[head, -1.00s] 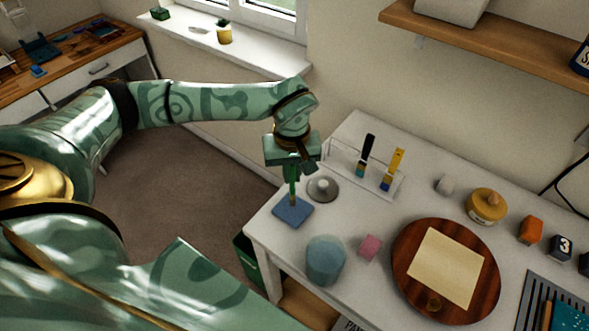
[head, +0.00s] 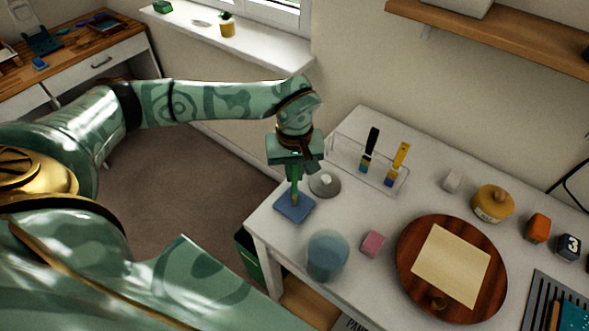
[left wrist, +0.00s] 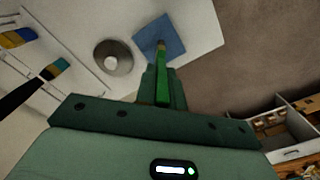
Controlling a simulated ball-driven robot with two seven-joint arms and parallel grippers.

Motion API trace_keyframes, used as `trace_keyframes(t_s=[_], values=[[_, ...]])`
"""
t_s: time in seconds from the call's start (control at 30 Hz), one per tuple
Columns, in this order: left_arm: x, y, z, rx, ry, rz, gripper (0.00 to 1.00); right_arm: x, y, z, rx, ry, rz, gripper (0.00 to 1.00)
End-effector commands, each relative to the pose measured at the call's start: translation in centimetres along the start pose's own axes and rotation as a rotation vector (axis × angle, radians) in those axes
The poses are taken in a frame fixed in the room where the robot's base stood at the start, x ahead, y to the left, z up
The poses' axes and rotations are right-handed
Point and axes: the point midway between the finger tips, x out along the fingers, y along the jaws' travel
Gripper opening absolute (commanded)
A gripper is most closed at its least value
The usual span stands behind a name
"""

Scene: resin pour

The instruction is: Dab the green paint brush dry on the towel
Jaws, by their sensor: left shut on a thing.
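My left gripper (head: 295,176) is shut on the green paint brush (head: 296,189), which it holds upright with the bristles down. The brush also shows in the left wrist view (left wrist: 161,84), its tip over the blue towel (left wrist: 163,38). The towel (head: 293,209) lies folded flat near the left corner of the white table. The brush tip is at the towel; I cannot tell for certain whether it touches. My right gripper is not in view.
A grey round piece (head: 324,184) sits just right of the towel. A clear rack (head: 390,180) holds a black brush and a yellow brush. A blue-grey cup (head: 327,256), a pink cube (head: 372,243) and a wooden round board (head: 407,268) with a paper sheet stand nearer.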

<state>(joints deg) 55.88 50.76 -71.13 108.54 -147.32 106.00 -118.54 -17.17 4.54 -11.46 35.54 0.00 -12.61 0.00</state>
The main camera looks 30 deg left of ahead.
Motion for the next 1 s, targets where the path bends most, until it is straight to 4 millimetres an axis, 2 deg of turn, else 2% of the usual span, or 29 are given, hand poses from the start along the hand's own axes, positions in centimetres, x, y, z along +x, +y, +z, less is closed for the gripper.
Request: trace_keyframes(t_s=[1.0], values=[[0.90,0.01,0.00,0.000,0.000,0.000,0.00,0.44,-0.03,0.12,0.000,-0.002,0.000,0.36]])
